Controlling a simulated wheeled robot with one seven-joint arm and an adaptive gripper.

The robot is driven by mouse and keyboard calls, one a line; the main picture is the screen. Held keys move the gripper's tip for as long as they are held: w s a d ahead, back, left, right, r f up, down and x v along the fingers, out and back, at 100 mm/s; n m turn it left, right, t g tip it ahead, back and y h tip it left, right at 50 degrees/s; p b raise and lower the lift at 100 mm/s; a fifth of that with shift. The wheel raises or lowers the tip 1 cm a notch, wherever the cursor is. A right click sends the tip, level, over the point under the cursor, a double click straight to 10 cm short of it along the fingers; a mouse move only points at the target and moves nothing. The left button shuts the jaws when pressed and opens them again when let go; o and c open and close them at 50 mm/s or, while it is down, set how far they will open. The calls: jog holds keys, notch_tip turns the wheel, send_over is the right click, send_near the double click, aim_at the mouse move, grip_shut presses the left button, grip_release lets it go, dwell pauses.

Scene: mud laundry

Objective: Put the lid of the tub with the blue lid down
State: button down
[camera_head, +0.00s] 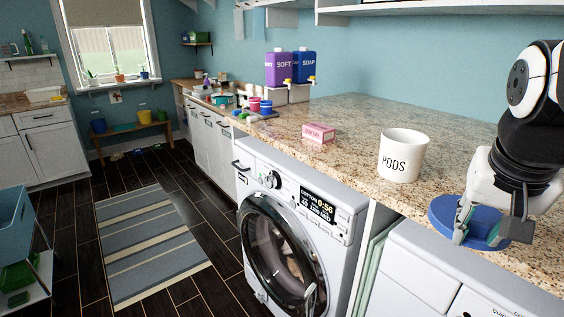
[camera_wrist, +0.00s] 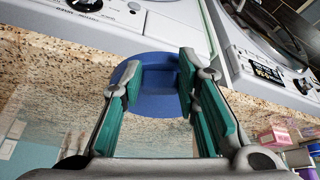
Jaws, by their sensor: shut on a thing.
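The round blue lid (camera_head: 484,226) is at the counter's front edge, to the right of the white tub marked PODS (camera_head: 401,160). The tub stands upright on the counter with its top uncovered. My gripper (camera_head: 489,236) points down from above and is shut on the blue lid. In the wrist view the lid (camera_wrist: 154,104) lies between the green finger pads of my gripper (camera_wrist: 159,82), which press on its raised block-like handle. I cannot tell whether the lid touches the counter or hangs just above it.
The granite counter (camera_head: 362,120) has free room behind the tub. A pink box (camera_head: 319,132) lies left of the tub. Purple and blue dispensers (camera_head: 291,67) stand farther back. A washing machine (camera_head: 298,235) sits below the counter.

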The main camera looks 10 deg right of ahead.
aim_at(494, 215)
jog(key=w+d, duration=0.2)
jog(key=d, duration=0.2)
jog(key=w+d+f, duration=0.1)
jog(key=w+d, duration=0.2)
jog(key=d, duration=0.1)
jog(key=w+d+p, duration=0.1)
jog(key=w+d, duration=0.1)
jog(key=d, duration=0.2)
jog(key=shift+w+d+f, duration=0.15)
jog(key=shift+d, duration=0.1)
jog(key=shift+f, duration=1.75)
jog(key=shift+f, duration=0.1)
jog(key=c, duration=1.2)
grip_release()
